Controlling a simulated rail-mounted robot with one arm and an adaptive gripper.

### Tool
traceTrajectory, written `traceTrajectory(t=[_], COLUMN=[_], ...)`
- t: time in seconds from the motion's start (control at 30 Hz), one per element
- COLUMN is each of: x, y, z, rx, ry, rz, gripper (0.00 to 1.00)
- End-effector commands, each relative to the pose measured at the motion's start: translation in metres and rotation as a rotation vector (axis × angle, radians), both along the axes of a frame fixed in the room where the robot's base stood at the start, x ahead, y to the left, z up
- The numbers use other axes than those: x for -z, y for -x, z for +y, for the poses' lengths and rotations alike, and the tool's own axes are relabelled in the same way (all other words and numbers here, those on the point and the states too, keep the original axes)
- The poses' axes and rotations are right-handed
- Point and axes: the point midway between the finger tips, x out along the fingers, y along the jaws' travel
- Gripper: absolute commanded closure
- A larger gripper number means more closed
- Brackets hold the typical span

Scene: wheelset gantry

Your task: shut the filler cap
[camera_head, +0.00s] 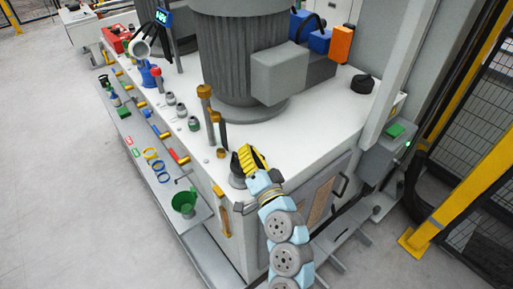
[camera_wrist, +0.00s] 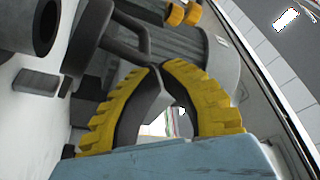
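The filler (camera_head: 237,181) is a dark grey round fitting at the near corner of the white machine top, partly hidden by my gripper in the head view. In the wrist view a dark round neck with an open mouth (camera_wrist: 47,27) shows at upper left. A dark curved piece (camera_wrist: 108,38) beside it may be the cap; I cannot tell for sure. My gripper (camera_head: 244,152) has yellow ribbed fingers and is just above and beside the filler. In the wrist view its fingertips (camera_wrist: 158,67) come together, with nothing clearly held between them.
Brass-coloured posts (camera_head: 206,115) stand on the machine top just behind my gripper. The large grey ribbed motor (camera_head: 240,55) rises behind them. A side shelf with a green funnel (camera_head: 184,202) and coloured rings (camera_head: 155,163) runs along the left. The white top right of my gripper is clear.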

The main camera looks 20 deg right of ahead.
Motion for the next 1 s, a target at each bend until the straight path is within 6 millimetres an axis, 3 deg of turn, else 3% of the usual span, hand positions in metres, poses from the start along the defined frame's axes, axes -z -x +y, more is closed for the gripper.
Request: traceTrajectory(t=[0.4, 1.0], x=[0.019, 0.022], y=[0.005, 0.006], z=[0.018, 0.02], rx=[0.0, 0.0], ry=[-0.002, -0.001], rz=[0.001, 0.001], gripper=[1.0, 1.0])
